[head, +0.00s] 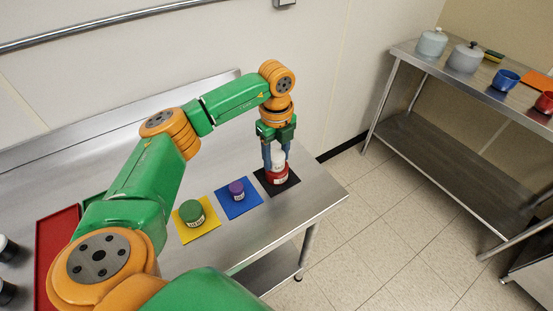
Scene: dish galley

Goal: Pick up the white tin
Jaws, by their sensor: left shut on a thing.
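The white tin (278,158) is between the fingers of my left gripper (274,159), which points down over the right end of the steel table. The gripper is shut on it, and the fingers hide part of its sides. A red tin (277,176) with a pale label is directly below the white tin, over the black mat (289,184). The white tin appears to rest on the red tin or just above it; I cannot tell whether they touch. My right gripper is not in view.
A purple tin (236,188) is on a blue mat (244,208) and a green tin (191,211) is on a yellow mat (203,230). A red tray (57,245) is at the left.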

